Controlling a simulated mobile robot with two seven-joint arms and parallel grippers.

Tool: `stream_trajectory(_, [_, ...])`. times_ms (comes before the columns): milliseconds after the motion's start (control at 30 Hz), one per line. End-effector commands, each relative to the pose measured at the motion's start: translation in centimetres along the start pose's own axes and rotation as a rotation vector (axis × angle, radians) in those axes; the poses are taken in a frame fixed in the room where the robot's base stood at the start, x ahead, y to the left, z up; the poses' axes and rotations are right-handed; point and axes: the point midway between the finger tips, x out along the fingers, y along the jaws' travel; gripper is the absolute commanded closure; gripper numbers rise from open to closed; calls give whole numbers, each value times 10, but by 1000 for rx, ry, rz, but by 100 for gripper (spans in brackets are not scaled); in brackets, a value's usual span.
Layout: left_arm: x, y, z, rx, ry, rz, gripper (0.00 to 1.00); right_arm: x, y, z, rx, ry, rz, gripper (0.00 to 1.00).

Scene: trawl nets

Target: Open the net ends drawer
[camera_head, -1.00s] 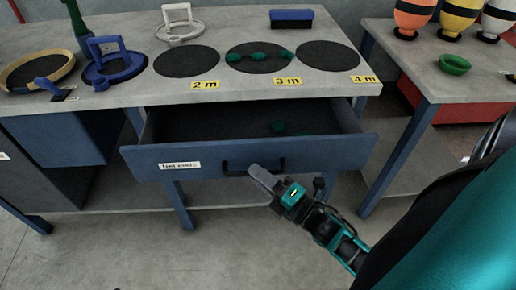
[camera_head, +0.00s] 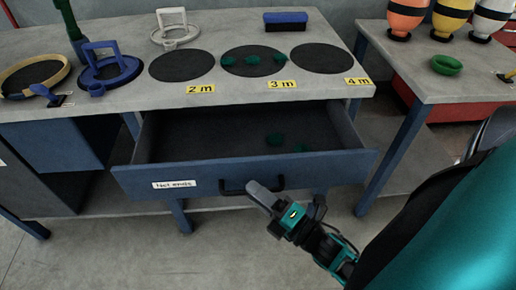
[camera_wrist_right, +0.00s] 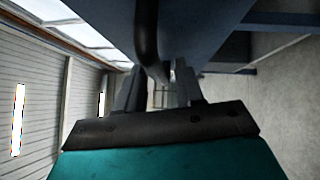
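The net ends drawer (camera_head: 245,177) is blue, with a white "Net ends" label (camera_head: 174,184) on its front. It stands well out from under the grey table, and its inside shows. Its dark bar handle (camera_head: 232,190) is on the front. My right gripper (camera_head: 255,190) is at the handle's middle, in front of the drawer. In the right wrist view the handle bar (camera_wrist_right: 148,35) runs between the two fingers of the gripper (camera_wrist_right: 160,85), which look closed around it. Small green pieces (camera_head: 275,140) lie in the drawer. My left gripper is out of view.
The tabletop (camera_head: 225,95) holds black discs marked 2 m, 3 m and 4 m, green pieces (camera_head: 254,60), a blue ring with a handle (camera_head: 108,72) and a blue block (camera_head: 286,22). A second table (camera_head: 420,85) with a green bowl (camera_head: 446,65) stands at right. Floor in front is clear.

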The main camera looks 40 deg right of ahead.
Motion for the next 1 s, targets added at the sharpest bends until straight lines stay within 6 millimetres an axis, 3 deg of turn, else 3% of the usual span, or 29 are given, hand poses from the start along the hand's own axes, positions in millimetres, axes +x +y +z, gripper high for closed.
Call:
stream_trajectory(367, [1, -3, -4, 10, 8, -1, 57, -7, -1, 0, 1, 0, -3, 60])
stream_trajectory(800, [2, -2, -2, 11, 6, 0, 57, -96, -1, 0, 2, -1, -4, 60])
stream_trajectory(1000, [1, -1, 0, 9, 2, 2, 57, -122, -1, 0, 1, 0, -2, 60])
